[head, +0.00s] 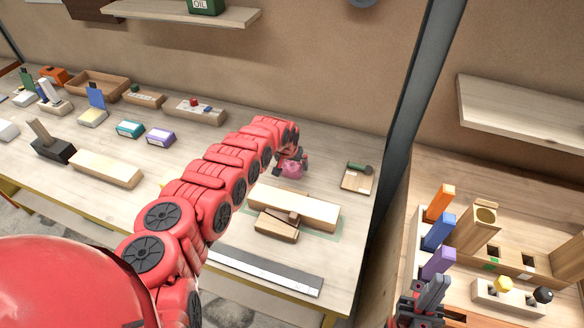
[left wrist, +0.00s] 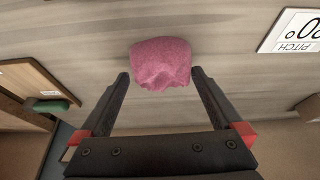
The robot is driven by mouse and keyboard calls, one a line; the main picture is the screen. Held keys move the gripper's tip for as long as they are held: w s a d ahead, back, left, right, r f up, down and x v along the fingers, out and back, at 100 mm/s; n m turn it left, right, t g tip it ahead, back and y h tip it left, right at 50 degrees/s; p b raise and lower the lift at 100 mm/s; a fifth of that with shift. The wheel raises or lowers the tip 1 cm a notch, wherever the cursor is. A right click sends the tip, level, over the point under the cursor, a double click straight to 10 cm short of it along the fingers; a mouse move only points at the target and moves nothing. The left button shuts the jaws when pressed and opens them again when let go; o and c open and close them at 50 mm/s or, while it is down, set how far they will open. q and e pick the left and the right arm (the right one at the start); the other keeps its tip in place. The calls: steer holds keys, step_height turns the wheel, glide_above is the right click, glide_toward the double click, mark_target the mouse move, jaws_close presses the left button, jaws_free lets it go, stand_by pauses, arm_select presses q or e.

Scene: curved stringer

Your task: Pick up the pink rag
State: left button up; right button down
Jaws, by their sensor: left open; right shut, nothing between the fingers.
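The pink rag (head: 291,171) is a small crumpled bundle on the right part of the workbench, partly hidden by my left gripper (head: 289,157) in the head view. In the left wrist view the rag (left wrist: 161,63) is at the upper middle. My left gripper's black fingers (left wrist: 160,76) are open, one on each side of the rag's near edge. Most of the rag lies beyond the fingertips, and I cannot tell if they touch it. My right gripper (head: 432,292) is shut and empty at the lower right, far from the rag.
A long wooden block (head: 294,207) and a smaller block (head: 276,226) lie in front of the rag. A board with a green-topped tool (head: 357,178) is to its right. A "PITCH" card (left wrist: 293,32) shows in the wrist view. A dark post (head: 411,125) stands beyond the bench's right end.

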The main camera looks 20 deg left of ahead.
mark_target(292, 163)
arm_select(q)
steer(key=shift+w+a+f, duration=0.1)
steer(key=shift+w+f, duration=0.1)
steer(key=shift+f, duration=0.5)
steer(key=shift+r, duration=0.1)
steer(key=c, duration=1)
steer(key=shift+r, duration=0.95)
step_height(292, 163, up, 8)
steer(key=shift+r+b, duration=0.1)
steer(key=shift+b, duration=0.9)
